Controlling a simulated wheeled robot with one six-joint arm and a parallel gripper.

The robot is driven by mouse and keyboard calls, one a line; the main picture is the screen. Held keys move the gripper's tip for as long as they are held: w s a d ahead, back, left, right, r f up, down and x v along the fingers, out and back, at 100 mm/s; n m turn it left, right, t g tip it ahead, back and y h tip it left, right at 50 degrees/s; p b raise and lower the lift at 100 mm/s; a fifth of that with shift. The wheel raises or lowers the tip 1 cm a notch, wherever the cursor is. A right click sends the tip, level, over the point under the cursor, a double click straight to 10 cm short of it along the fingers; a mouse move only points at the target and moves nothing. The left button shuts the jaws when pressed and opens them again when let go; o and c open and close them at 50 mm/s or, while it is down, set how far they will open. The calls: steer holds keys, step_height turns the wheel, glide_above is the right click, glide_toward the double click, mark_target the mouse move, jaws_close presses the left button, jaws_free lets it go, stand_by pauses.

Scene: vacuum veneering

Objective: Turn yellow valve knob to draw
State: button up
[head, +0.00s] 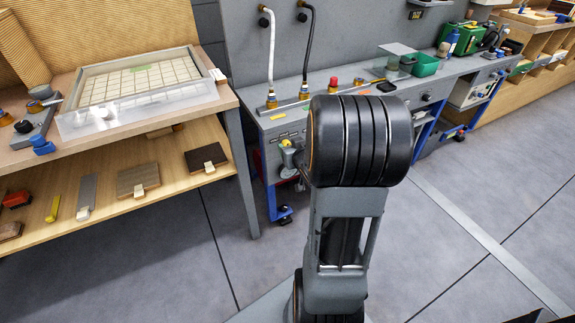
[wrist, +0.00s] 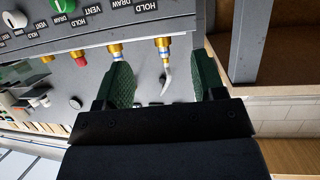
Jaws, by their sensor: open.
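My gripper (wrist: 163,72) shows in the wrist view with its two green-padded fingers wide apart and nothing held between them. Beyond the fingers is the grey valve panel (wrist: 180,15), with printed DRAW, HOLD and VENT labels. A green knob (wrist: 62,6) and a white knob (wrist: 15,19) show at its upper left. I cannot make out a yellow knob in the wrist view.
Brass fittings (wrist: 164,48) and a red-topped one (wrist: 78,57) stand along the bench. In the head view, a white hose (head: 271,50) and a black hose (head: 308,40) rise from it. A wooden table with a framed tray (head: 80,122) stands at left. The floor at right is clear.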

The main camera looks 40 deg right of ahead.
steer(key=s+d+f+m+t+y+b, duration=0.1)
steer(key=d+f+t+b, duration=0.15)
steer(key=f, duration=0.25)
steer(key=s+d+f+t+b, duration=0.1)
steer(key=s+f+t+b, duration=0.15)
steer(key=f, duration=0.25)
steer(key=shift+g, duration=0.3)
steer(key=w+b, duration=0.1)
steer(key=w, duration=0.3)
steer(key=w+d+b, duration=0.1)
steer(key=w, duration=0.4)
steer(key=w+d+b, duration=0.1)
steer(key=w, duration=0.4)
steer(key=shift+r+b, duration=0.1)
steer(key=shift+b, duration=0.2)
steer(key=shift+c, duration=0.4)
steer(key=c, duration=0.8)
steer(key=shift+d, duration=0.2)
steer(key=shift+c, duration=0.2)
steer(key=shift+a, duration=0.15)
